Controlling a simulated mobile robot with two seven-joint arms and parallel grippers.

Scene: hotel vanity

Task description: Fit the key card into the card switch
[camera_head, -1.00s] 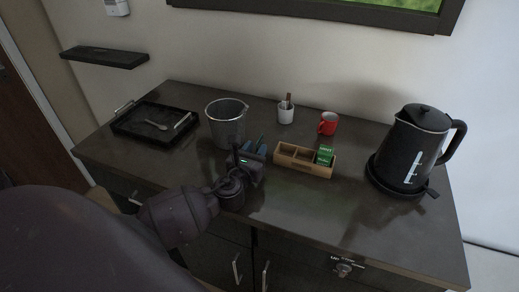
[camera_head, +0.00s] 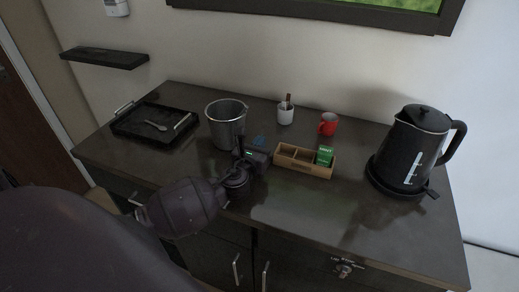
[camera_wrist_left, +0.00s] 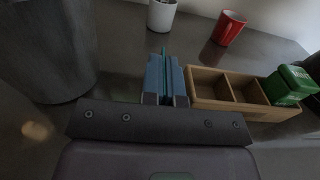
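My left gripper (camera_head: 259,141) is low over the dark counter, between the metal bucket and the wooden organizer. In the left wrist view its two blue finger pads (camera_wrist_left: 166,82) are close together. A thin teal edge, which looks like the key card (camera_wrist_left: 164,58), stands upright between them and sticks out past their tips. The card's face is not visible. A white wall unit (camera_head: 117,8), probably the card switch, is at the top left of the head view, cut by the frame edge and far from the gripper. My right gripper is not in view.
The bucket (camera_head: 226,126) is just left of the gripper; the organizer (camera_head: 303,168) with a green box (camera_head: 325,155) is just right. A white cup (camera_head: 286,115), red mug (camera_head: 328,124), black kettle (camera_head: 407,150) and black tray (camera_head: 150,130) stand on the counter. A dark shelf (camera_head: 104,58) juts from the wall.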

